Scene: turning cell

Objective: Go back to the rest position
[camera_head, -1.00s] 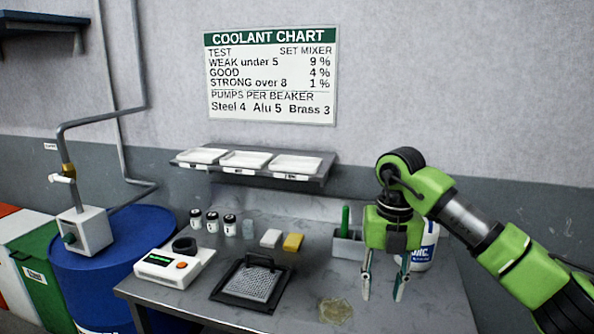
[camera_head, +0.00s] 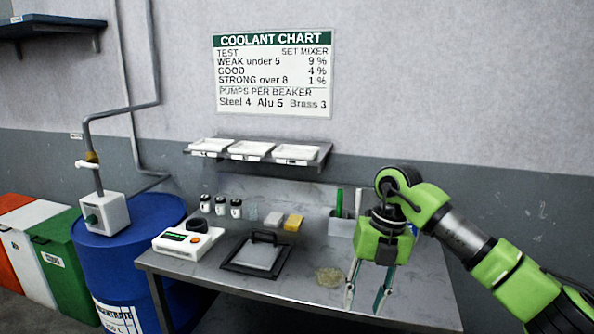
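My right gripper (camera_head: 366,288) hangs at the right of the view with its fingers pointing down over the front right part of the grey metal table (camera_head: 300,283). Its two fingers are apart and nothing shows between them. My green and dark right arm comes in from the right edge. My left gripper is not in view.
On the table are a white device (camera_head: 188,241), a black-framed tray (camera_head: 256,255), small jars (camera_head: 220,206), a yellow block (camera_head: 293,222) and a yellowish patch (camera_head: 329,277). A blue drum (camera_head: 125,250) stands left of the table. A shelf with white trays (camera_head: 250,149) is above.

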